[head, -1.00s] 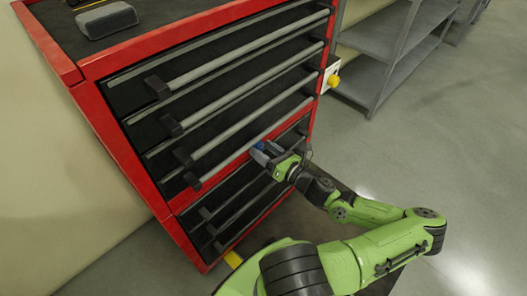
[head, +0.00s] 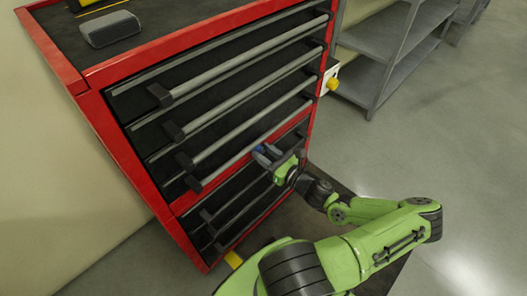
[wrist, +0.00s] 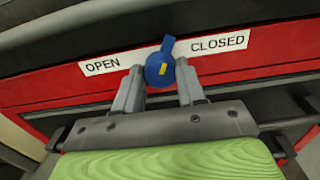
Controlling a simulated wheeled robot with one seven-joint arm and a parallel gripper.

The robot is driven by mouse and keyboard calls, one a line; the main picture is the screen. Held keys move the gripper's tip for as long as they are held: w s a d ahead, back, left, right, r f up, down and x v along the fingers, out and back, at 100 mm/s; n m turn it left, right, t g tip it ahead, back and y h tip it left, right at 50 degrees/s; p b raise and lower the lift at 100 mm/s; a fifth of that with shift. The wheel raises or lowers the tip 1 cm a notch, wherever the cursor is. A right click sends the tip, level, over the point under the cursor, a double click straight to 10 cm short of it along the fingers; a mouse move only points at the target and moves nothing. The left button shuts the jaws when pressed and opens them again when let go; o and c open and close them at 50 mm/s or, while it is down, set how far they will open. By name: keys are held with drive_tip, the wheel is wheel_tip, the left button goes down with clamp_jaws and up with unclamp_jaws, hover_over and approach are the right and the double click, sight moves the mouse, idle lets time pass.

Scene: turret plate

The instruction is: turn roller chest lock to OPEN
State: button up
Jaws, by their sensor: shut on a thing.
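The lock is a blue round knob (wrist: 158,70) with a small yellow mark and a blue tab at its top. It sits on the red strip of the roller chest, between a white OPEN label (wrist: 101,66) on the left and a white CLOSED label (wrist: 218,42) on the right. The tab points up and slightly right, in the gap between the labels. My gripper (wrist: 160,84) is shut on the knob, one grey finger on each side. In the head view my gripper (head: 268,155) is at the chest front and the knob is mostly hidden.
The red roller chest (head: 135,175) has several dark drawers with long grey bar handles close to my gripper. A dark grey object (head: 110,28) lies on its top. A yellow knob on a white box (head: 332,84) is on its side. Grey shelving (head: 375,75) stands behind; open floor lies right.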

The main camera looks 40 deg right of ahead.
drive_tip(key=n, duration=0.2)
drive_tip(key=n+p, duration=0.1)
drive_tip(key=shift+a+r+n, duration=0.1)
drive_tip(key=shift+a+n, duration=0.1)
drive_tip(key=shift+n, duration=0.2)
drive_tip(key=n+p, duration=0.1)
drive_tip(key=n, duration=0.2)
drive_tip(key=shift+n, duration=0.3)
drive_tip(key=n+p, duration=0.1)
drive_tip(key=n, duration=0.2)
drive_tip(key=shift+n, duration=2)
drive_tip(key=o, duration=1.1)
drive_tip(key=shift+c, duration=0.2)
